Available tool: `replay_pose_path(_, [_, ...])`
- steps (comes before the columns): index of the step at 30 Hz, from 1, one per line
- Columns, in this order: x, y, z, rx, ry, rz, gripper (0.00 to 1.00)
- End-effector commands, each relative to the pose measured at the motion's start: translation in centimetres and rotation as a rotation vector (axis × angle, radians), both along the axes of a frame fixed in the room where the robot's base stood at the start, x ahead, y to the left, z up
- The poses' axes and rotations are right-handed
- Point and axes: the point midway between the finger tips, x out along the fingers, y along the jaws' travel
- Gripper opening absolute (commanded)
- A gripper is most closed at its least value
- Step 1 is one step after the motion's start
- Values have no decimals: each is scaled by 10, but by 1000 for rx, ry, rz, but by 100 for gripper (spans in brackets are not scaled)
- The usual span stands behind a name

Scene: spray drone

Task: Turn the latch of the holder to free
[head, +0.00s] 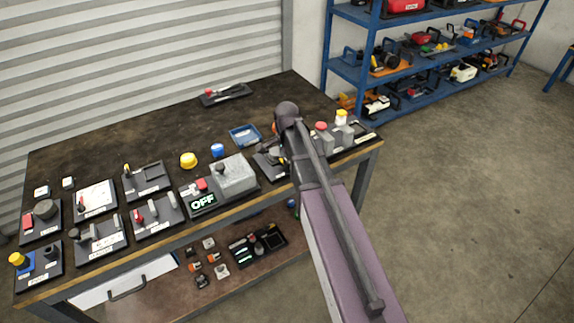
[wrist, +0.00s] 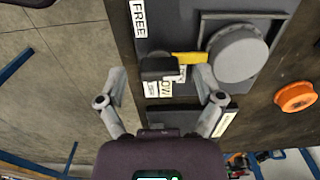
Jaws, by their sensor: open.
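In the wrist view the holder's dark panel (wrist: 180,22) carries a black latch knob (wrist: 158,67) with a yellow bar (wrist: 187,57). The bar points right, towards a round grey part (wrist: 238,55). A white FREE label (wrist: 139,18) lies above the knob; other labels below it are partly hidden. My gripper (wrist: 162,76) is open, one finger on each side of the knob, with gaps visible; I cannot tell whether it touches. In the head view my arm hides the gripper and most of the holder at the bench's right.
An orange round part (wrist: 296,97) lies near the holder. Blue shelves (head: 345,70) stand behind; floor at the right is clear.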

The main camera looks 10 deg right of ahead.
Motion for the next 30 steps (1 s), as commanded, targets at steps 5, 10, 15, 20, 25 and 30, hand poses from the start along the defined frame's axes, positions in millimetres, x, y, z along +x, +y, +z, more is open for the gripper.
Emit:
replay_pose_path(5, [0, 0, -5, 0, 0, 0, 86])
replay_pose_path(10, [0, 1, -5, 0, 0, 1, 86])
replay_pose_path(15, [0, 1, -5, 0, 0, 1, 80])
replay_pose_path(20, [0, 1, -5, 0, 0, 1, 32])
replay_pose_path(25, [0, 1, -5, 0, 0, 2, 4])
replay_pose_path(30, [0, 1, -5, 0, 0, 8, 4])
